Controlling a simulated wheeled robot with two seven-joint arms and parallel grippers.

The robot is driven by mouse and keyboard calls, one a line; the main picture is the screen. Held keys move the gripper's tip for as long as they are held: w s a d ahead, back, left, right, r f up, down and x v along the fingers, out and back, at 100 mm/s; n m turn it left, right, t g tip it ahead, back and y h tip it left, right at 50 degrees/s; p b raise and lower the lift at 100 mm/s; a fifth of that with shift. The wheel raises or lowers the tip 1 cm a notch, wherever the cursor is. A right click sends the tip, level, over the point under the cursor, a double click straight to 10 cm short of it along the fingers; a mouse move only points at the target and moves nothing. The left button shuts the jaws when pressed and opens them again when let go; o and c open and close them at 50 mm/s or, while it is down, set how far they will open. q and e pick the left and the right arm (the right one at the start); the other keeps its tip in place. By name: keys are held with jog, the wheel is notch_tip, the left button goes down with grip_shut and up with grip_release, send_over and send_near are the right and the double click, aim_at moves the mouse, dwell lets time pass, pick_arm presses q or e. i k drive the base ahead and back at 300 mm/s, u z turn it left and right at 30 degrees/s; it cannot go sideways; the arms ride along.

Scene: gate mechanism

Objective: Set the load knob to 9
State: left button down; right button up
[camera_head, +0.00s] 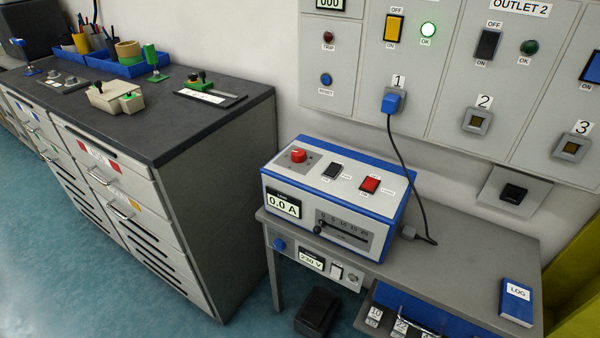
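A blue and grey box with a sloping top stands on the grey bench. A round red knob (298,156) sits at the top left of its panel; it is probably the load knob, but its label and scale are too small to read. The box's display (284,204) reads 0.0 A. A black rocker switch (332,170) and a red rocker switch (370,184) are right of the knob. A slider with a black handle (319,228) is on the front, handle at the left end. Neither of my grippers is in view.
A blue plug (393,102) sits in outlet 1, its black cable hanging to the bench (465,262) right of the box. Below is a unit reading 230 V (312,259) with a blue knob (279,244). A blue LOG book (516,301) lies at right. A dark-topped cabinet (150,128) stands left.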

aim_at(298, 155)
jog(key=z, duration=0.1)
jog(key=k, duration=0.55)
jog(key=u, duration=1.25)
jog(key=i, duration=1)
jog(key=z, duration=0.4)
jog(key=i, duration=0.9)
jog(key=z, duration=0.85)
